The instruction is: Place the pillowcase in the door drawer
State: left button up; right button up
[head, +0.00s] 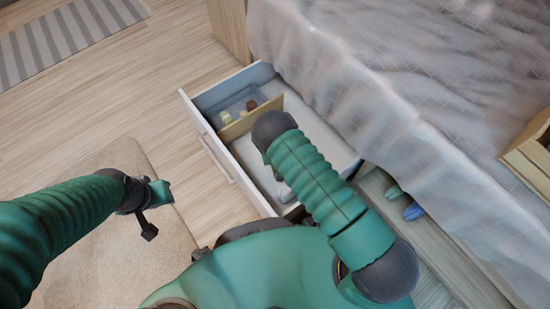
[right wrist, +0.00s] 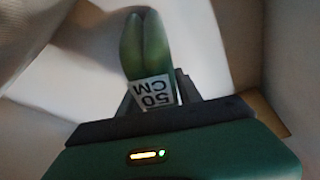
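The open drawer (head: 222,165) is pulled out from under the bed. A wooden divider (head: 250,118) splits it. I cannot make out a separate pillowcase; the drawer's larger compartment shows a pale, whitish surface (head: 318,128). My right arm reaches down over this compartment and hides part of it. In the right wrist view my right gripper (right wrist: 145,45) has its two green fingers together, against a pale surface. Nothing is clearly seen between them. My left gripper (head: 155,210) hangs over the floor and rug, left of the drawer, with nothing visible in it; its finger gap is unclear.
Several small items (head: 238,112) lie in the far compartment. The bed with its pale cover (head: 400,90) stands at right. Green and blue items (head: 412,210) lie in a low wooden space beneath it. A beige rug (head: 95,165) and bare floor lie left.

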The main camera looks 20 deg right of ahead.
jog(key=shift+o, duration=1.4)
jog(key=p+v, duration=0.7)
jog(key=v, duration=0.5)
jog(key=shift+r, duration=0.1)
jog(key=s+d+r+g, duration=0.1)
jog(key=s+d+r, duration=0.15)
jog(key=r, duration=1.05)
jog(key=s+d+r, duration=0.1)
jog(key=s+r, duration=0.3)
jog(key=r, duration=0.8)
jog(key=s+r, duration=0.6)
jog(key=s, duration=0.2)
jog(key=shift+d+g, duration=0.35)
jog(key=shift+g, duration=0.05)
jog(key=shift+s+r, duration=0.1)
